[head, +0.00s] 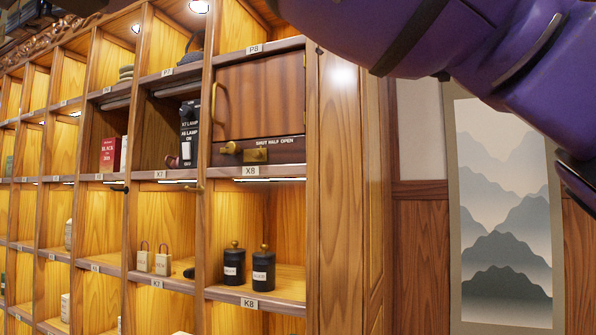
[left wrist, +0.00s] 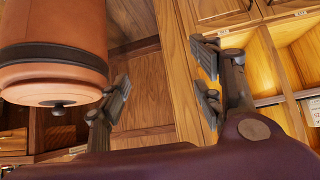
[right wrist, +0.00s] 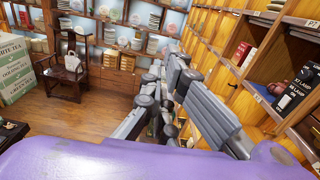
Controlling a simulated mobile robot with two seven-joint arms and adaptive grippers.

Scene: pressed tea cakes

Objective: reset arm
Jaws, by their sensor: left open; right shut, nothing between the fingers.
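My left gripper (left wrist: 160,90) shows in the left wrist view with its two fingers wide apart and nothing between them. Wooden panelling lies behind it. My right gripper (right wrist: 172,95) shows in the right wrist view, its fingers together and empty, beside the tall wooden shelf (right wrist: 245,75). In the head view my purple right arm crosses the upper right corner; only a dark part of its end shows at the right edge. My left arm is not in the head view.
The shelf's compartments hold a closed wooden door (head: 258,97), black canisters (head: 263,270) and a black box (head: 189,130). A brown cylinder with a dark band (left wrist: 55,45) is close to the left gripper. A chair (right wrist: 68,68) stands across open floor (right wrist: 75,108).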

